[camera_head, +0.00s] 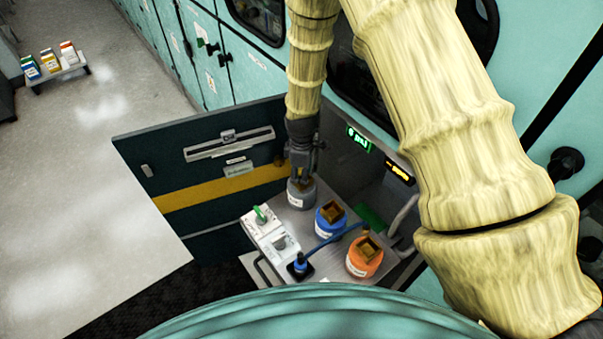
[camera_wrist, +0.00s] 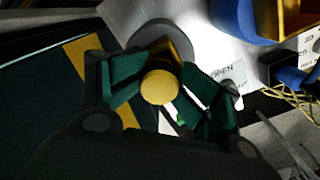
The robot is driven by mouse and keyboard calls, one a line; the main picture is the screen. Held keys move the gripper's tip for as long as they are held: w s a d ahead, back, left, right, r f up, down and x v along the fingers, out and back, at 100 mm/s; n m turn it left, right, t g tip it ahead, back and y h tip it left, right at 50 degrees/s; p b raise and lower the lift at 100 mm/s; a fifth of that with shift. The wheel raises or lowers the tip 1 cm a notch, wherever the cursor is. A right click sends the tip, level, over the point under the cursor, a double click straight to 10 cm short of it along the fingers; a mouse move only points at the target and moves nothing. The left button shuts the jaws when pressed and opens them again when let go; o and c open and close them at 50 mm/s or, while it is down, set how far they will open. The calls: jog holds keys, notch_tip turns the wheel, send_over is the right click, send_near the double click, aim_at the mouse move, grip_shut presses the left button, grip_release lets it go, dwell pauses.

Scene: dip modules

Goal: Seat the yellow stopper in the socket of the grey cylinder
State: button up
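The grey cylinder (camera_head: 300,198) stands upright at the back left of the metal shelf, with a white label on its side. In the wrist view the grey cylinder (camera_wrist: 183,35) is behind the fingers, and part of its yellow-brown socket (camera_wrist: 180,54) shows. The yellow stopper (camera_wrist: 159,88) has a round end facing the wrist camera and sits between the green finger pads. My gripper (camera_wrist: 162,84) appears shut on it. In the head view my gripper (camera_head: 301,172) points down right above the grey cylinder. The stopper is hidden there, and its depth in the socket cannot be told.
A blue cylinder (camera_head: 326,229) and an orange cylinder (camera_head: 362,266) stand to the right. A blue cable runs from a plug (camera_head: 300,266) toward them. A white device with a green lever (camera_head: 261,214) is at left. An open door (camera_head: 220,205) and lit displays (camera_head: 400,173) flank the shelf.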

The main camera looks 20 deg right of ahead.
jog(key=shift+s, duration=0.1)
jog(key=shift+r+p, duration=0.4)
jog(key=shift+r, duration=0.3)
jog(key=shift+r+b, duration=0.1)
jog(key=shift+b, duration=0.25)
notch_tip(320, 180, up, 12)
jog(key=b, duration=0.3)
jog(key=shift+f+b, duration=0.2)
jog(key=shift+b, duration=0.15)
